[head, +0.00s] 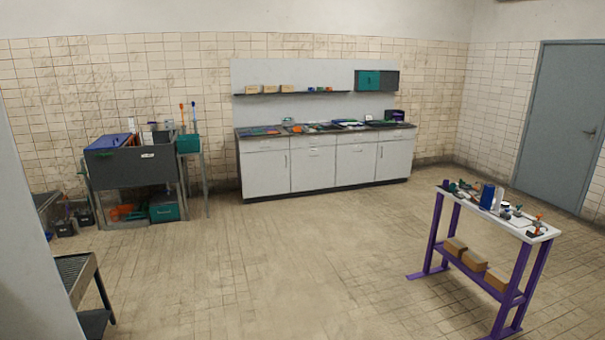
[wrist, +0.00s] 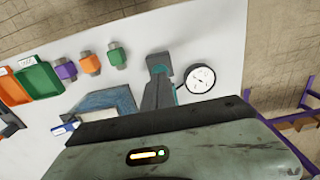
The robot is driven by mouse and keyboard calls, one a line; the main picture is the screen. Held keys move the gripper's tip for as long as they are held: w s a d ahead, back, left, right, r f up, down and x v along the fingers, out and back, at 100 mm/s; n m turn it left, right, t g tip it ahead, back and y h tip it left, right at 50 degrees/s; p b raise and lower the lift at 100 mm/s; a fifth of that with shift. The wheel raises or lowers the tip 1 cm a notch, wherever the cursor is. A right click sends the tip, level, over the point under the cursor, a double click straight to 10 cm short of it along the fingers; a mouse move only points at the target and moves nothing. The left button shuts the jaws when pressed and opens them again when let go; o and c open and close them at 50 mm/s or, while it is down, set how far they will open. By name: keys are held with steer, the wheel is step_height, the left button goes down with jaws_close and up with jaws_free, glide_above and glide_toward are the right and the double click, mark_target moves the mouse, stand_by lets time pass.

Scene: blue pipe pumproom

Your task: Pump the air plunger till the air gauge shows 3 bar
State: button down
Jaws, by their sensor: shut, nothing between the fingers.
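In the wrist view a round white gauge (wrist: 200,78) with a dark rim sits near the middle; its needle is too small to read. My gripper (wrist: 159,66) reaches from behind the worn grey-green housing at the bottom, just left of the gauge. Its fingers are shut and hold nothing. Some teal shows beside the fingers, but I cannot tell what it belongs to. I cannot pick out the air plunger for certain; it may be hidden behind the gripper or housing. The head view does not show my gripper.
In the wrist view a blue-grey block (wrist: 108,103), a green tray (wrist: 39,77) and small coloured fittings (wrist: 90,63) lie left on the white surface. The head view shows a purple-legged bench (head: 513,222) at right, a cabinet counter (head: 320,163) at the back, and open floor between.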

steer(key=shift+f+b, duration=1.8)
steer(key=shift+f, duration=0.05)
steer(key=shift+r, duration=0.1)
step_height(320, 180, up, 8)
steer(key=p, duration=0.8)
steer(key=shift+r, duration=0.1)
steer(key=shift+w, duration=0.1)
